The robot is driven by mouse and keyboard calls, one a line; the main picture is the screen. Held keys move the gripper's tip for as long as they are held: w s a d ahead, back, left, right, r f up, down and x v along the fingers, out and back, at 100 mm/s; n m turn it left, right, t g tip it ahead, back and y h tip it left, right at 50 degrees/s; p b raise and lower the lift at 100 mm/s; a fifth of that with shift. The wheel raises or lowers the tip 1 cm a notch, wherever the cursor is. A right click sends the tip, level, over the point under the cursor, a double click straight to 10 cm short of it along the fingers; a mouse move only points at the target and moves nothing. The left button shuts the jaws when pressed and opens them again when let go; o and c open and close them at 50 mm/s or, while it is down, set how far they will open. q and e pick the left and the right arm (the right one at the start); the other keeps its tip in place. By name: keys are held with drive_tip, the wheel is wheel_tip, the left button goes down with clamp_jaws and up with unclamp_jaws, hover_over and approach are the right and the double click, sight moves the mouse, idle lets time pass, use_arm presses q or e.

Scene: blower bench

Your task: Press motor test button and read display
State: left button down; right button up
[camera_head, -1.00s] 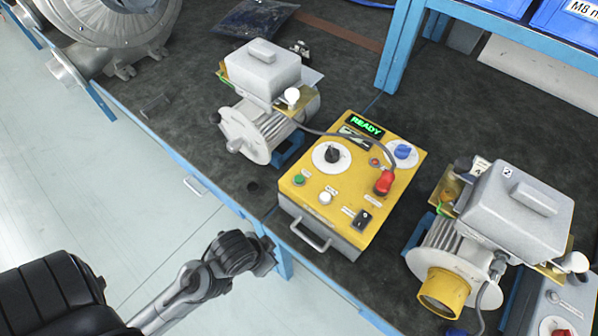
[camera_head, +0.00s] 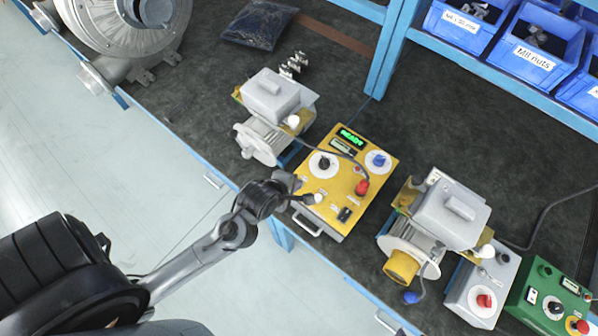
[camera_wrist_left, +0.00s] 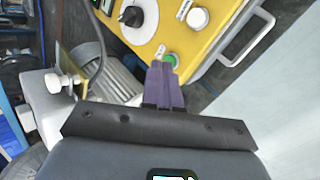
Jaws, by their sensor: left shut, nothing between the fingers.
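The yellow motor tester (camera_head: 340,182) sits at the bench's front edge. Its display (camera_head: 350,137) shows "READY" in green letters. The left gripper (camera_head: 299,187) is over the tester's front left corner and hides the green button in the head view. In the left wrist view the shut, empty fingers (camera_wrist_left: 164,72) have their tips at the green button (camera_wrist_left: 171,58), partly covering it; I cannot tell whether they touch. A white button (camera_wrist_left: 197,18) is beside the green one. The right gripper is not in view.
A grey motor (camera_head: 266,140) stands left of the tester, a cable running between them. Another motor (camera_head: 425,245) stands right, with a grey box (camera_head: 480,292) and a green box (camera_head: 545,300) beyond. Blue bins (camera_head: 540,55) fill the shelf. The floor in front is clear.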

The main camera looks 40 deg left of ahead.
use_arm(q)
drive_tip(key=w+a+r+n+t+p, duration=0.1)
drive_tip(key=w+r+n+p, duration=0.2)
drive_tip(key=r+n, duration=0.2)
drive_tip(key=shift+a+r+n+y+p, duration=0.2)
drive_tip(key=shift+n+y+p, duration=0.2)
drive_tip(key=shift+n, duration=0.5)
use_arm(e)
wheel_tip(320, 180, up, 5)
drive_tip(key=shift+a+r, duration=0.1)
use_arm(q)
drive_tip(key=shift+f, duration=0.15)
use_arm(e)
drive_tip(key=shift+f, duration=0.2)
use_arm(q)
wheel_tip(320, 180, down, 7)
drive_tip(key=b, duration=0.7)
drive_tip(key=shift+f, duration=0.1)
drive_tip(key=shift+f+b, duration=0.45)
drive_tip(key=shift+f, duration=0.25)
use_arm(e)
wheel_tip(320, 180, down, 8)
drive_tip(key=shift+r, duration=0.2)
